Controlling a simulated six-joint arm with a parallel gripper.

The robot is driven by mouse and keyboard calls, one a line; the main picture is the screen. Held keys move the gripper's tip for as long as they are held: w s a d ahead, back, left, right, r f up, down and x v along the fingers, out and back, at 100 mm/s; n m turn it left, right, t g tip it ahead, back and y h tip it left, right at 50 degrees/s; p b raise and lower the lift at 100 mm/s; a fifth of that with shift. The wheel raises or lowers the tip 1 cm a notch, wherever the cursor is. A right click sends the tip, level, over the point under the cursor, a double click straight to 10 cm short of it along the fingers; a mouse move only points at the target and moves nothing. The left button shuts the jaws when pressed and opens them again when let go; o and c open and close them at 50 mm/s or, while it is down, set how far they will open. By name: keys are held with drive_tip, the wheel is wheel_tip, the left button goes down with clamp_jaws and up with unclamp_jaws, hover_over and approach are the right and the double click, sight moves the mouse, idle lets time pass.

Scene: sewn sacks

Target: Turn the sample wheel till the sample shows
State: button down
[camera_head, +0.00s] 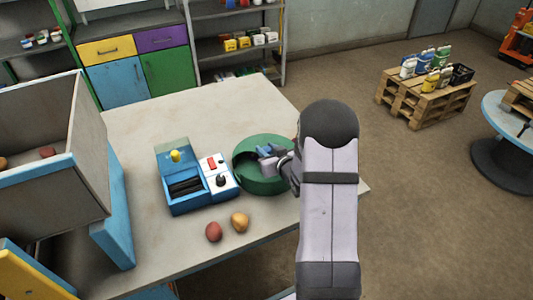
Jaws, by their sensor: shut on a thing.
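A round green drum, which looks like the sample wheel (258,182), sits on the table near its right side. A dark opening shows in its left part; I cannot make out any sample in it. My gripper (266,151) reaches over the drum from the right, its bluish fingers at the upper middle of the drum's top. It is shut on a part of the wheel, but the fingers hide the gripped part. My arm covers the drum's right edge.
A blue machine (182,200) with a yellow knob and a white panel (218,178) with red and black controls stand close left of the drum. A red potato-like lump (213,231) and a yellow one (239,221) lie in front. A large bin (85,175) stands left. The table's back (200,110) is clear.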

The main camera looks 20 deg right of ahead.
drive_tip(key=shift+a+m+g+h+b, duration=0.1)
drive_tip(key=shift+m+g+h+b, duration=0.2)
drive_tip(key=shift+m+h+b, duration=1.35)
drive_tip(key=shift+m+g+h, duration=0.6)
drive_tip(key=shift+m+h, duration=0.45)
drive_tip(key=shift+h, duration=0.3)
drive_tip(key=shift+r+m+g+h+p, duration=0.15)
drive_tip(key=shift+m+g+h+p, duration=0.6)
drive_tip(key=shift+m+h, duration=0.45)
drive_tip(key=shift+m+g+h+p, duration=1.25)
drive_tip(key=shift+m+h+p, duration=0.05)
drive_tip(key=shift+m+p, duration=0.2)
drive_tip(key=shift+m+g+h+p, duration=0.3)
drive_tip(key=shift+m+g+p, duration=0.1)
drive_tip(key=shift+m+g, duration=0.2)
drive_tip(key=c, duration=1.4)
unclamp_jaws()
drive_tip(key=b+v, duration=0.2)
drive_tip(key=v, duration=0.5)
